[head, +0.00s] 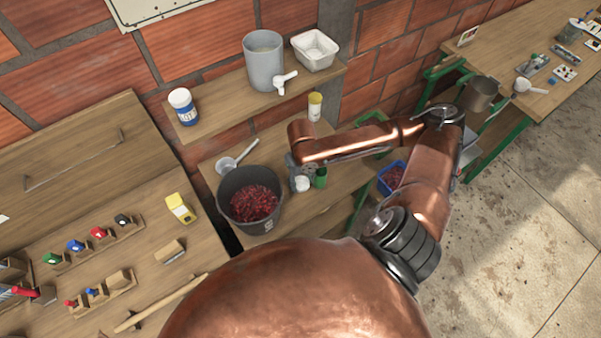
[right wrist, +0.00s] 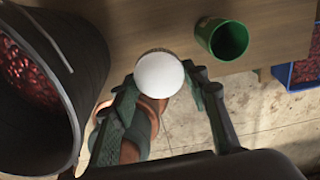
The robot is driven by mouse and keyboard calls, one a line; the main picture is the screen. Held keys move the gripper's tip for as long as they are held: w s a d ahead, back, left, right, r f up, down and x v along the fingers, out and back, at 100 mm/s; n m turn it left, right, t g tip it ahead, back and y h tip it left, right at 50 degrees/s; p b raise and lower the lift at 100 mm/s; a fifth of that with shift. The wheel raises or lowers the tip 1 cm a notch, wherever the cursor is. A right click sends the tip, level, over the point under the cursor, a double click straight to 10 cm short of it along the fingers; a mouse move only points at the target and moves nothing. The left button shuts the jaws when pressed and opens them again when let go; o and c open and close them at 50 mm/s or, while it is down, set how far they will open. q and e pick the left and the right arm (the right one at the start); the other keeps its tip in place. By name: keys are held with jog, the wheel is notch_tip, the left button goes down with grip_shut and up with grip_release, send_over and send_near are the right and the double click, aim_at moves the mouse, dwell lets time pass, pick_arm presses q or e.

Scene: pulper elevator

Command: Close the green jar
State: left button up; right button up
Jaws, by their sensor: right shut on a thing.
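The green jar (head: 320,178) stands on the wooden bench, just right of my right gripper. In the right wrist view the green jar (right wrist: 222,38) is open at the top, with a dark inside. My right gripper (head: 300,180) is shut on a round white lid (right wrist: 160,75), which sits between its two fingers (right wrist: 165,92). The lid also shows as a small white disc in the head view (head: 302,184). The lid is beside the jar, apart from it in the wrist view. My left gripper is not in view.
A dark bucket of red berries (head: 250,200) stands close left of the right gripper. A blue crate of berries (head: 393,176) is to the right, beyond the bench edge. A yellow-capped container (head: 315,106) stands at the back. A white scoop (head: 232,161) lies behind the bucket.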

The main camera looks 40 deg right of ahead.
jog(key=s+a, duration=0.1)
jog(key=s+r, duration=0.1)
jog(key=s+a+r, duration=0.1)
jog(key=shift+s+a, duration=0.3)
jog(key=shift+s, duration=0.05)
